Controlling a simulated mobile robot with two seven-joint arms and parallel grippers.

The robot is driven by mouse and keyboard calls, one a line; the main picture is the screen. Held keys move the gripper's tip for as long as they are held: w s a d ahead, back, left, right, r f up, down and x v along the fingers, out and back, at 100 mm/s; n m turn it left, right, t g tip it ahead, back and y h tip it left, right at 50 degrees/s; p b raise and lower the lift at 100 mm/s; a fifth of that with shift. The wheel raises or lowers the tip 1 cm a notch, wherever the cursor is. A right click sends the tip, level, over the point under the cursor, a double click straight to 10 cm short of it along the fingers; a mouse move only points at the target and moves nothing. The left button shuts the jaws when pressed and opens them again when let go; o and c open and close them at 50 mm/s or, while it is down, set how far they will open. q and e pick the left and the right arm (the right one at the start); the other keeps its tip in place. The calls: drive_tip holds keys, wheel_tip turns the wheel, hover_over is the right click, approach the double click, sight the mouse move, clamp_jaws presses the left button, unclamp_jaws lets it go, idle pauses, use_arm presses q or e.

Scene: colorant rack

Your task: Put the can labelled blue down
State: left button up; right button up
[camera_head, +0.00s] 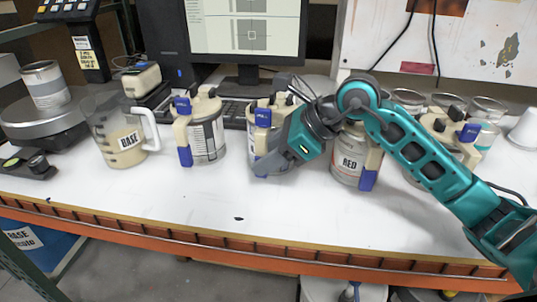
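A can with a beige clamp-like lid and blue tips (262,117) is at the middle of the white table. My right gripper (280,158) is against its right side and covers much of its front. No label can be read on this can, and I cannot tell whether its base touches the table. The fingertips are hidden or too small to show whether they are shut on its handle. No can in view shows a readable blue label. My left gripper is not in view.
A can labelled RED (348,166) stands right of the gripper, below my forearm. Another lidded can (207,135) and a jug labelled BASE (128,142) stand to the left. More containers crowd the right. The table's front strip (225,205) is mostly clear. A monitor (249,30) stands behind.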

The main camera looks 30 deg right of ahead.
drive_tip(key=shift+o, duration=0.7)
drive_tip(key=shift+r, duration=0.1)
drive_tip(key=shift+r, duration=0.1)
drive_tip(key=v, duration=1.2)
drive_tip(key=shift+b, duration=0.4)
